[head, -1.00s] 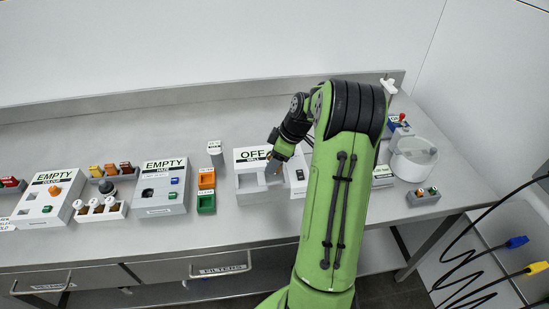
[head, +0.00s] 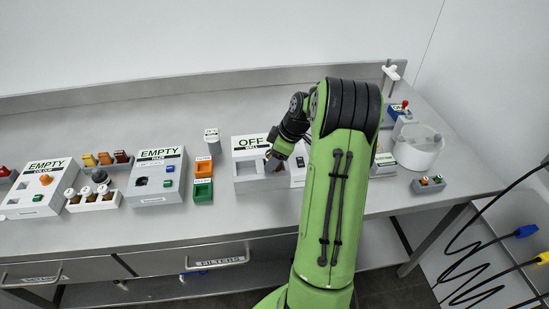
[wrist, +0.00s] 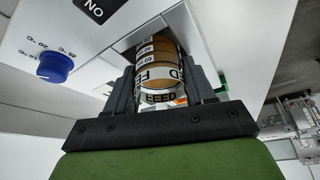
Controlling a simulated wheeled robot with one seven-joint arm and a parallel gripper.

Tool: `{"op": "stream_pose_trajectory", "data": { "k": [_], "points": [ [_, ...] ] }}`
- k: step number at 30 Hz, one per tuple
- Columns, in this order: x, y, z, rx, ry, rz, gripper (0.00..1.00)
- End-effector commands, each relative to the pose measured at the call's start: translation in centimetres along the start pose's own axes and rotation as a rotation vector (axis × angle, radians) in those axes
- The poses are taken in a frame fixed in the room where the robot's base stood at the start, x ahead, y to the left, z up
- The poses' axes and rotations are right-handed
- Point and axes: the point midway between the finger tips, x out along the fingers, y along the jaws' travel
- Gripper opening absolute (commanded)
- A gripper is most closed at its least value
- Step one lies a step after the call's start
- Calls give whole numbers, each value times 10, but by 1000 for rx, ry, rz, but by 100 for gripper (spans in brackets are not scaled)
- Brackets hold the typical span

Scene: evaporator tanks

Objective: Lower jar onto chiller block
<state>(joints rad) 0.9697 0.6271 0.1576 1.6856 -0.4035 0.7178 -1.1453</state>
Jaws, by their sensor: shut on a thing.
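The jar (wrist: 158,70) is amber with black-and-white FEED bands. In the wrist view it sits between the two fingers of my gripper (wrist: 160,90), which is shut on it. Its far end reaches toward a recess in a pale housing (wrist: 75,30); I cannot tell if it touches. In the head view my gripper (head: 273,163) is small and dark, over the recessed grey block with an OFF sign (head: 262,186). The block's small lower lettering is hard to read. My arm hides part of its right side.
The pale housing carries a blue knob (wrist: 55,68). Left of the block are orange and green bins (head: 203,180) and two boxes signed EMPTY, one here (head: 158,180). A white round vessel (head: 418,150) stands at the right. Bench is clear along the back.

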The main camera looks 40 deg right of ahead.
Motion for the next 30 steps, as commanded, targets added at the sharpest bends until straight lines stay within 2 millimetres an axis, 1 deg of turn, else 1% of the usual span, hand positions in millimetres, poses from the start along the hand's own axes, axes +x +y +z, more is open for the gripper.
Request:
{"op": "stream_pose_trajectory", "data": {
  "k": [1,8,9,14,15,26,29,30],
  "points": [
    [8,-4,6,9,-8,-17,16],
    [10,-5,8,14,-13,-23,16],
    [10,-5,8,15,-14,-23,57],
    [10,-5,9,15,-15,-25,81],
    [10,-5,9,15,-15,-25,83],
    [10,-6,9,15,-16,-27,83],
    [-1,-5,9,15,-15,-23,83],
    [-10,-4,9,15,-15,-20,83]
  ]
}}
